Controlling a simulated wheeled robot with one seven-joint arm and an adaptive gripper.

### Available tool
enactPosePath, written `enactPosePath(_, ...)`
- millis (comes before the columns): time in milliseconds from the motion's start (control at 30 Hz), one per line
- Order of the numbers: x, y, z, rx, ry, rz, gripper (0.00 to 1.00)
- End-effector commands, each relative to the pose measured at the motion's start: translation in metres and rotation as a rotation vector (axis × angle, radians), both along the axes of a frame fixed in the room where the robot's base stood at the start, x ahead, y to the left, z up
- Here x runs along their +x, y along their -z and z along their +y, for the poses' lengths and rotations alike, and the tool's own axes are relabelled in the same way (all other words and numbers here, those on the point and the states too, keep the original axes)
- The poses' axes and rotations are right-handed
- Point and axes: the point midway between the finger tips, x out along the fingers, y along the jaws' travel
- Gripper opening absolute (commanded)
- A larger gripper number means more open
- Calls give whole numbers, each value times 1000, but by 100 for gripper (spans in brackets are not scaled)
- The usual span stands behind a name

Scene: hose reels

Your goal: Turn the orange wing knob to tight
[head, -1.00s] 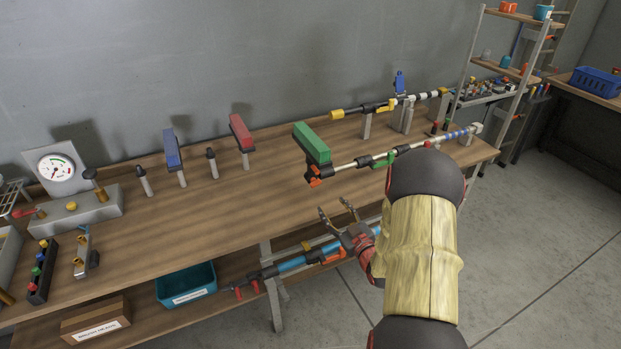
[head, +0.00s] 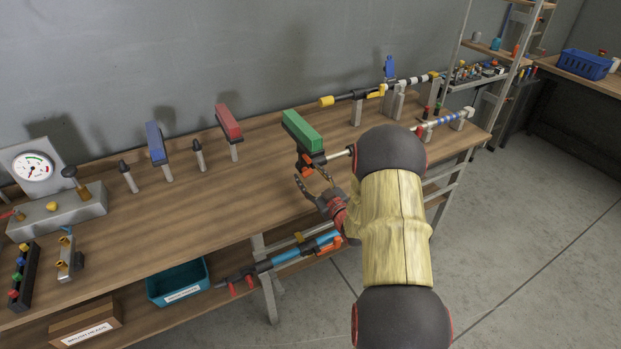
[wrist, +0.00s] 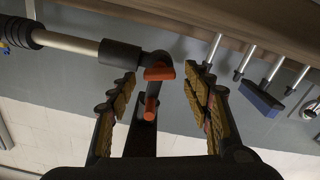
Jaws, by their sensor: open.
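The orange wing knob (head: 312,160) sits at the black joint below the green brush head (head: 302,130), at the left end of a pole. In the wrist view the orange knob (wrist: 158,73) shows between my fingers, with an orange cylindrical part (wrist: 151,106) beside it. The black joint and light pole (wrist: 72,43) run off to the upper left. My gripper (head: 312,180) is open and empty, just in front of and below the knob. In the wrist view its two fingers (wrist: 160,76) lie on either side of the knob, with gaps showing. My arm hides part of the pole.
A red brush (head: 228,122) and a blue brush (head: 156,145) stand to the left on the bench (head: 190,195). A yellow-ended pole (head: 340,99) lies behind. A blue pole with orange parts (head: 300,254) lies below the bench top. Bench space left of my gripper is clear.

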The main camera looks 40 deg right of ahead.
Motion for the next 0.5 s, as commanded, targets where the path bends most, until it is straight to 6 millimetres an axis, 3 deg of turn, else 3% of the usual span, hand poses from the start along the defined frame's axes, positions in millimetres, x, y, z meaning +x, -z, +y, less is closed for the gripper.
enactPosePath(200, 0, 0, 0, 0, 0, 0, 49)
enactPosePath(500, 0, 0, 0, 0, 0, 0, 32)
